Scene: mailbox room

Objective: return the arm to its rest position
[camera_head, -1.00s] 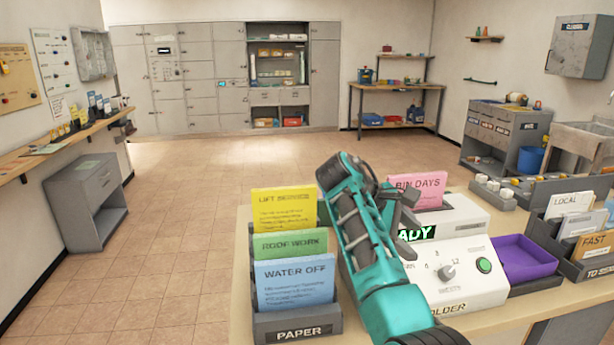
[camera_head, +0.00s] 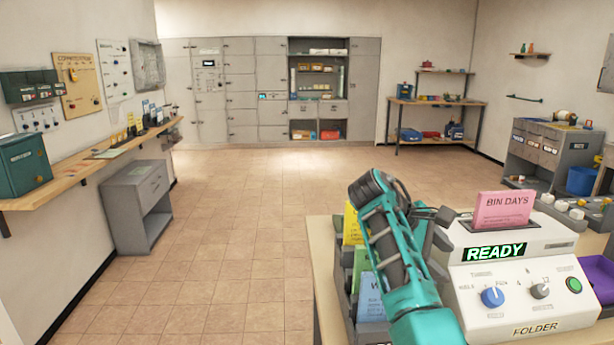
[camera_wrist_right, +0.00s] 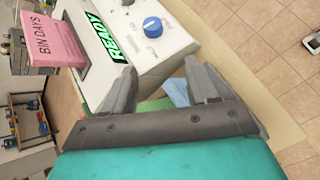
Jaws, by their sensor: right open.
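My right arm (camera_head: 400,265), teal with dark links, rises from the bottom of the head view. It is bent and stands in front of the paper rack, covering much of it. My right gripper (camera_head: 436,224) is beside the left side of the folder machine (camera_head: 530,290). In the right wrist view its two grey fingers (camera_wrist_right: 162,88) are apart with nothing between them, close to the folder's edge. A pink "BIN DAYS" card (camera_head: 502,210) stands upright in the folder, whose display reads "READY" (camera_head: 495,251). My left gripper is out of view.
The paper rack (camera_head: 345,298) holds yellow, green and blue cards, partly hidden by my arm. A purple tray (camera_head: 601,272) lies right of the folder. A grey cabinet (camera_head: 137,207) stands under the left wall shelf (camera_head: 90,165). Open tiled floor lies between.

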